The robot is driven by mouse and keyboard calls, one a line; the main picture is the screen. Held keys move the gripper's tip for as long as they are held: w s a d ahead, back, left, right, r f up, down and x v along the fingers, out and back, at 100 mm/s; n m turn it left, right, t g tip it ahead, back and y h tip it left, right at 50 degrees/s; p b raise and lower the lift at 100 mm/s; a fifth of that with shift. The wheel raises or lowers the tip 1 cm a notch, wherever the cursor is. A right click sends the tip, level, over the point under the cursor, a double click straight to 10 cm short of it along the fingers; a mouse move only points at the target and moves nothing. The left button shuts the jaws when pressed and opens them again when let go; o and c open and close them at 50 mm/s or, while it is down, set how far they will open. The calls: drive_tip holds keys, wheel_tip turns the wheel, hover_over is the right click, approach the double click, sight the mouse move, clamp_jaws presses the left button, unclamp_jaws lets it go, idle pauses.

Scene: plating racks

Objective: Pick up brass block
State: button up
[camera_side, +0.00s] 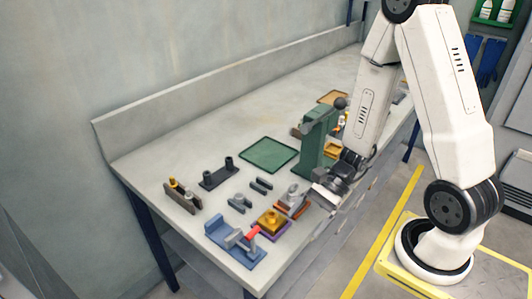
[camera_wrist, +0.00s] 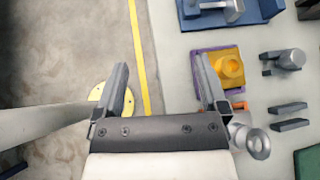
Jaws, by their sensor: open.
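A brass-coloured block (camera_side: 270,219) with a round raised boss sits on a purple plate (camera_side: 263,233) near the front edge of the bench. In the wrist view the block (camera_wrist: 219,68) is right of my right finger, which partly covers the purple plate's near-left edge. My gripper (camera_side: 323,197) is at the bench's front edge, to the right of the block in the side view. In the wrist view its fingers (camera_wrist: 160,66) are spread wide with nothing between them; the floor shows through the gap.
A blue clamp fixture (camera_side: 226,234) with a red handle stands left of the block. A grey part on an orange base (camera_side: 291,206) is close to my gripper. A tall green press (camera_side: 316,140) stands behind. A flat green tray (camera_side: 268,153) lies mid-bench.

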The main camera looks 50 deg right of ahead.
sight(268, 216)
drive_tip(key=w+d+m+t, duration=0.1)
drive_tip(key=m+t, duration=0.1)
drive_tip(key=w+d+m+t, duration=0.1)
drive_tip(key=w+m+t, duration=0.1)
drive_tip(key=m, duration=0.1)
drive_tip(key=w+d+f+m+t, duration=0.1)
drive_tip(key=d+m+t, duration=0.1)
drive_tip(key=shift+w+m+t, duration=0.25)
drive_tip(key=shift+m+t, duration=0.05)
drive_tip(key=shift+w+d+f+m+t+h, duration=0.15)
drive_tip(key=shift+w+d+m+t+h, duration=0.15)
drive_tip(key=shift+m, duration=0.1)
drive_tip(key=shift+a, duration=0.1)
drive_tip(key=shift+x, duration=1.2)
drive_tip(key=shift+a+f, duration=0.15)
drive_tip(key=shift+x, duration=2.45)
drive_tip(key=shift+s+f, duration=0.1)
